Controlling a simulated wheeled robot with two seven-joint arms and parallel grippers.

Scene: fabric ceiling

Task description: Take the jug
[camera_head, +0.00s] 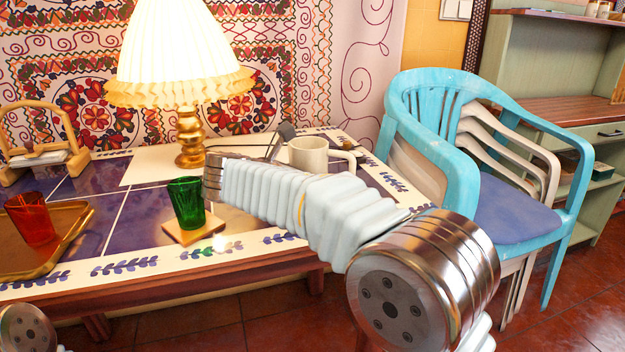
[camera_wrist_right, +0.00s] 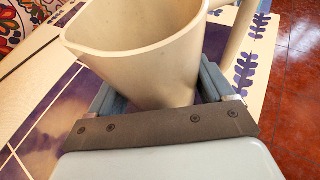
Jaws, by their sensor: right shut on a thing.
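The jug (camera_head: 309,152) is cream-coloured, with its handle to the right, at the right part of the tiled table. My right arm hides its lower part in the head view, so I cannot tell whether it touches the table. In the right wrist view the jug (camera_wrist_right: 145,60) fills the space between the fingers, its wide open rim towards the camera. My right gripper (camera_wrist_right: 160,88) is shut on the jug's body, one finger on each side. My left gripper is not in view.
A lit lamp (camera_head: 188,135) stands behind the green glass (camera_head: 187,203), which sits on a coaster (camera_head: 193,234). A red glass (camera_head: 32,218) stands on a gold tray (camera_head: 68,235) at left. A turquoise chair (camera_head: 450,150) is close to the table's right end.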

